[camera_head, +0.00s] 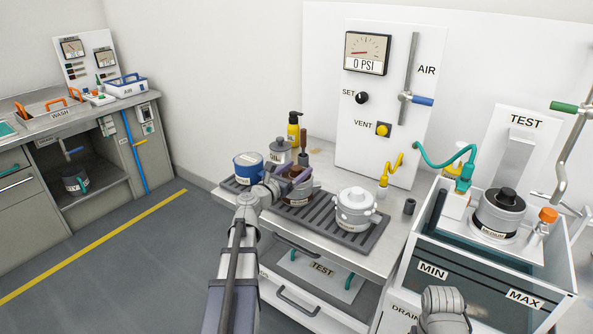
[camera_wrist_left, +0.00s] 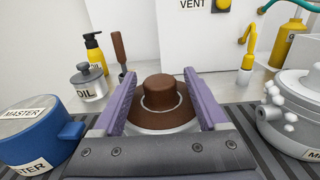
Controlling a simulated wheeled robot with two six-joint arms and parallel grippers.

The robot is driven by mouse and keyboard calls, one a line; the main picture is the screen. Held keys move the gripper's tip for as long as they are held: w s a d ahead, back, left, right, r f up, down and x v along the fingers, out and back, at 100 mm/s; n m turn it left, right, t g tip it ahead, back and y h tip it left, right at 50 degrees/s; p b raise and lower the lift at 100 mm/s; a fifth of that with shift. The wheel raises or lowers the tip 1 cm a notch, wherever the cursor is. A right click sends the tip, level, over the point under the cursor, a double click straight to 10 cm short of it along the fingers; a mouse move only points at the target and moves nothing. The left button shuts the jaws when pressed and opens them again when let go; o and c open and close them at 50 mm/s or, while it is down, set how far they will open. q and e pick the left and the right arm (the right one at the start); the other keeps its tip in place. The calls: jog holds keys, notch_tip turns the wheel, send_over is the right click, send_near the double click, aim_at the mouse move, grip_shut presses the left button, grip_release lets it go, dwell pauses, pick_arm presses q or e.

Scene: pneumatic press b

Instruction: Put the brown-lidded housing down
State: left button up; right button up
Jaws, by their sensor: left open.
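The brown-lidded housing (camera_head: 300,196) stands upright on the black ribbed mat (camera_head: 328,228), between a blue pot and a white pot. In the left wrist view its brown lid and knob (camera_wrist_left: 160,97) show between my purple fingers. My left gripper (camera_head: 287,180) is open, with one finger on each side of the lid; it also shows in the left wrist view (camera_wrist_left: 160,76). Gaps show beside the knob, but the lower contact is hidden by the gripper.
The blue pot (camera_head: 248,166) stands close on the left, the white pot (camera_head: 355,207) on the right. An oil can (camera_head: 280,152), a yellow bottle (camera_head: 294,130) and a brown-handled tool (camera_head: 303,145) stand behind. A water tank (camera_head: 440,262) is farther right.

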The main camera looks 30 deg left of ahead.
pick_arm(q)
jog(key=shift+r, duration=0.15)
jog(key=s, duration=1.2)
jog(key=shift+a, duration=0.45)
